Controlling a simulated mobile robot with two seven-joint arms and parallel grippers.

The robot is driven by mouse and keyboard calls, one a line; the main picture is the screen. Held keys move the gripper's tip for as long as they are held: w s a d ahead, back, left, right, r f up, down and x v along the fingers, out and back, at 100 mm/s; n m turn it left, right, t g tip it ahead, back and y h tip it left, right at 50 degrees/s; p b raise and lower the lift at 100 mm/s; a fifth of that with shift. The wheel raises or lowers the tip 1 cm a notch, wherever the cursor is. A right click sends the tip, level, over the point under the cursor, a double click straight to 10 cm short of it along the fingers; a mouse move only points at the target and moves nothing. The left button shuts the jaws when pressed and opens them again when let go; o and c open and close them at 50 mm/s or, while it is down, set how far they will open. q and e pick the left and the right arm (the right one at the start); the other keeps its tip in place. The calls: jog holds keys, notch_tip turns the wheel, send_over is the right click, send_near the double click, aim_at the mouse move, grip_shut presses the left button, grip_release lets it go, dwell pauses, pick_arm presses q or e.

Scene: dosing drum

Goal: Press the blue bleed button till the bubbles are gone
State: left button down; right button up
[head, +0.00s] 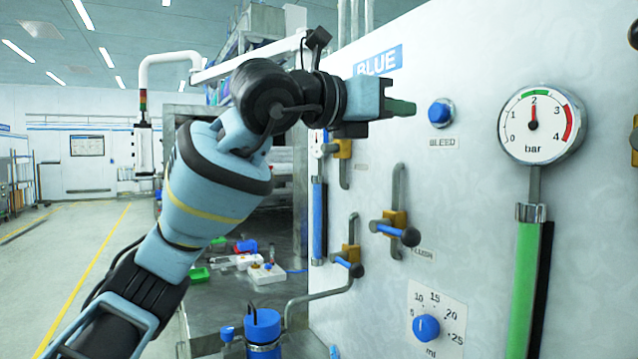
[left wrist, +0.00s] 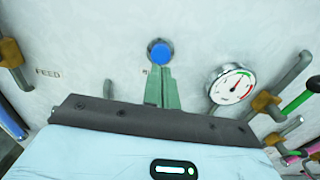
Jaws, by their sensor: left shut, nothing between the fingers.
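The blue bleed button (head: 440,113) sits in a metal ring on the white panel, above a "BLEED" label. It also shows in the left wrist view (left wrist: 160,52). My left gripper (head: 412,108) is shut and empty. Its green fingertips (left wrist: 161,70) point toward the button, and in the head view a small gap lies between them and it. A sight tube with blue liquid (head: 318,220) is partly behind the valves, and one with green liquid (head: 525,290) stands at the right. I cannot make out bubbles in either. My right gripper is not in view.
A pressure gauge (head: 541,124) right of the button reads about 2 bar. Yellow-brown lever valves (head: 394,222) stick out below the button. A blue dosing knob (head: 426,328) is lower down. A metal bench (head: 225,310) holds small coloured items at the left.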

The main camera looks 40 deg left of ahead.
pick_arm(q)
jog(key=v, duration=0.4)
jog(key=shift+s+a, duration=0.1)
jog(key=shift+s, duration=0.25)
dwell(0.6)
